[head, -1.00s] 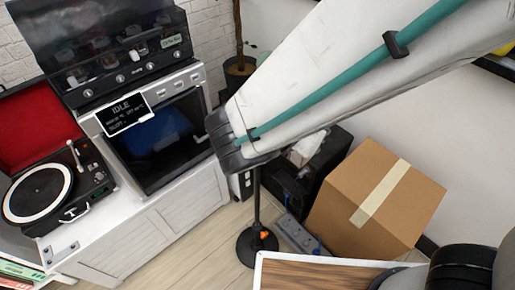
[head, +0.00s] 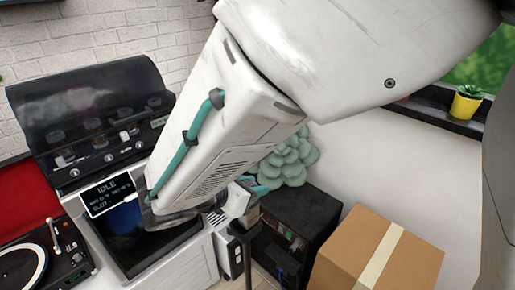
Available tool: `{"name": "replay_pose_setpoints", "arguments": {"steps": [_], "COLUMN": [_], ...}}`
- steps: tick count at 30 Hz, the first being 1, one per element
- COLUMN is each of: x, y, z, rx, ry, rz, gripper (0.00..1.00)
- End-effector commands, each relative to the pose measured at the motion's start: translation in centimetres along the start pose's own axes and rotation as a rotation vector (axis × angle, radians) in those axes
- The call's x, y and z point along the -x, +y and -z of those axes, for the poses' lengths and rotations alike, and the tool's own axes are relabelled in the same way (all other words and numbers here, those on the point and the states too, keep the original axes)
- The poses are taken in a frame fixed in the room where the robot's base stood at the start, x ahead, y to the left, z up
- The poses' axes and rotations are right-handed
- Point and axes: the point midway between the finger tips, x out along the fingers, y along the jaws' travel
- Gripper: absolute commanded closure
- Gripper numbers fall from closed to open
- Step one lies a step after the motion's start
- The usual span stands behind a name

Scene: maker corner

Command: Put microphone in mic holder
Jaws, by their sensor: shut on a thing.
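The end of my arm with my gripper (head: 238,198) shows partly in the head view, below and right of the white arm link. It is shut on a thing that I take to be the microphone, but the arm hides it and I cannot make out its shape. A thin dark stand pole (head: 246,262), which seems to be the mic stand, rises just below my gripper. Its top with the holder is hidden or too small to tell. I cannot tell whether my gripper touches the stand.
A cardboard box (head: 345,270) stands at the lower right, beside a black cabinet (head: 305,212). A machine with a display (head: 108,194) and a turntable (head: 20,270) are at the left. A potted plant (head: 466,102) sits on the window sill.

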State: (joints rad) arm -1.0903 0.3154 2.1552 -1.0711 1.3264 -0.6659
Motion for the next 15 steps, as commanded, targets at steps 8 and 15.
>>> {"name": "replay_pose_setpoints", "arguments": {"steps": [8, 15], "x": [-0.3, -1.8], "y": [1.0, 0.9], "z": [0.4, 3.0], "rx": [0.001, 0.002], "ry": [0.0, -0.001], "rz": [0.0, 0.0], "gripper": [1.0, 1.0]}}
